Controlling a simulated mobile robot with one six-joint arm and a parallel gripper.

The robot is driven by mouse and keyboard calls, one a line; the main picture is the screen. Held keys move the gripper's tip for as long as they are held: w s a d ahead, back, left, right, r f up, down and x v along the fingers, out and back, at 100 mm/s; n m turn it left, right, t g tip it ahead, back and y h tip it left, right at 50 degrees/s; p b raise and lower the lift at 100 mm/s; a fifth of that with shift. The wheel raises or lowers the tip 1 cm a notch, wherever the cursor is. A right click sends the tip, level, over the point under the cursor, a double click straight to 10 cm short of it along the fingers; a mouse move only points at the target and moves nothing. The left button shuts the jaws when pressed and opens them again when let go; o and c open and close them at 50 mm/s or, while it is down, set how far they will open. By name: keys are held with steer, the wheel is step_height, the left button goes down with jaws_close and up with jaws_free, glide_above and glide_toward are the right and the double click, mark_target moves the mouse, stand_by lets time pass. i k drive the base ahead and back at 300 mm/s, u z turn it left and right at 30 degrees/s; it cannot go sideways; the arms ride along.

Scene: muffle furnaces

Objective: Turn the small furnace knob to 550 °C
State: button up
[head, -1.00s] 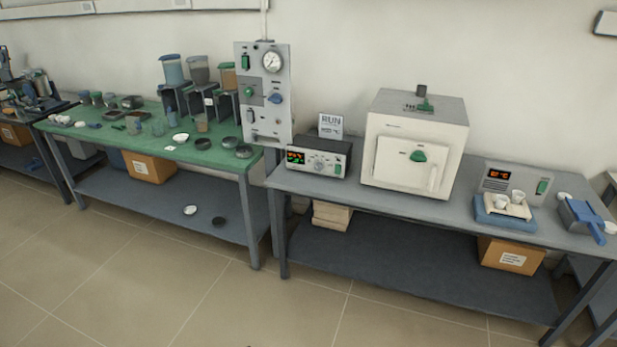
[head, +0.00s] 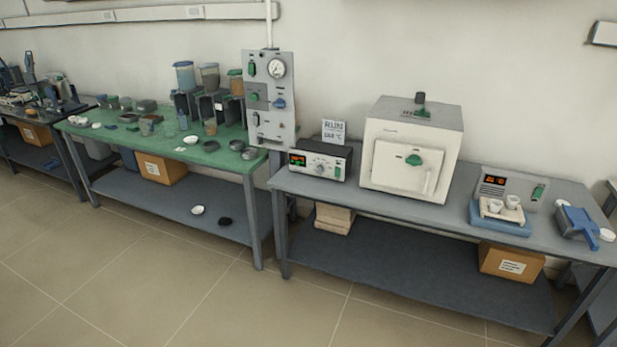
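The knob's pointer and the display digits are too small to read. Which knob the task means I cannot tell for sure. A sign (head: 334,131) behind the controller reads "RUN" with a temperature below it. My gripper is not in view.
A grey panel (head: 270,95) with a gauge rises between the green-topped table (head: 205,155) and the grey bench (head: 385,205). Another unit (head: 508,187) with a lit display, a blue tray (head: 500,222) and a blue scoop (head: 578,225) are at the right. The tiled floor (head: 180,280) in front is clear.

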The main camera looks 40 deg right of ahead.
mark_target(319, 168)
steer(key=z, duration=0.15)
steer(key=i, duration=0.95)
steer(key=u, duration=0.1)
